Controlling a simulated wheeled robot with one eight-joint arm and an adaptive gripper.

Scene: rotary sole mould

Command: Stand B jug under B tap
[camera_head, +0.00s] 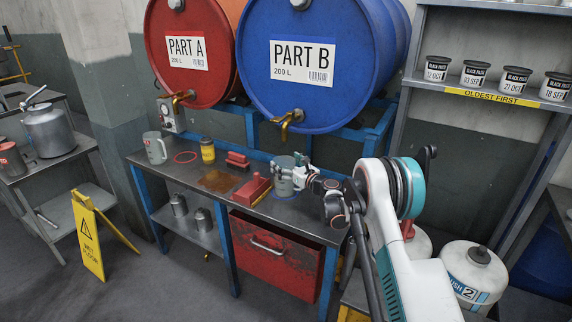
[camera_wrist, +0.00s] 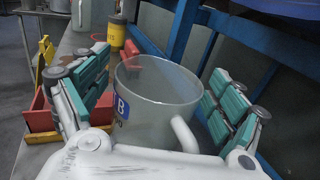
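The B jug (camera_head: 283,182), a grey see-through jug with a blue B label and a handle, appears to stand upright on the metal bench (camera_head: 185,180). In the head view it is below the brass B tap (camera_head: 288,121) of the blue PART B drum (camera_head: 318,60). My gripper (camera_head: 291,176) is around the jug. In the wrist view the jug (camera_wrist: 150,100) is between my teal-padded fingers, with gaps visible on both sides, so my gripper (camera_wrist: 163,92) looks open. The jug's base is hidden in the wrist view. The tap is not in the wrist view.
On the bench are another jug (camera_head: 155,148), a red ring (camera_head: 186,157), a yellow can (camera_head: 208,151), a brown spill (camera_head: 218,181) and a red tray (camera_head: 252,190). The red PART A drum (camera_head: 190,50) has its own tap (camera_head: 180,100). A blue frame stands behind.

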